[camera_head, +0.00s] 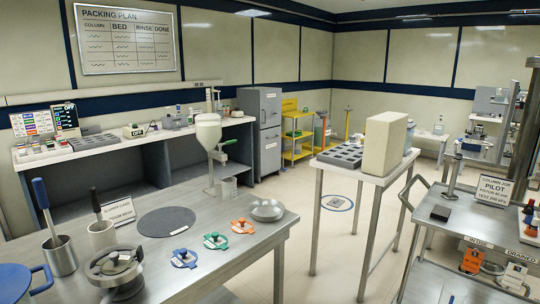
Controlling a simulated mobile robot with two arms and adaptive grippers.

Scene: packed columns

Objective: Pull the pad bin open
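I cannot pick out the pad bin for certain, as no label that I can read names it. A grey two-part cabinet (268,150) stands shut at the back, and I cannot tell whether it holds pads. A beige upright block or box (385,143) stands on the small white-topped table. Neither my left nor my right gripper shows in the head view.
A steel table (245,240) in front carries a funnel stand (212,145), a dark round mat (166,221), a shallow bowl (267,210) and several coloured clamps. A metal cart (465,216) stands at the right. Floor (335,250) shows between the tables.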

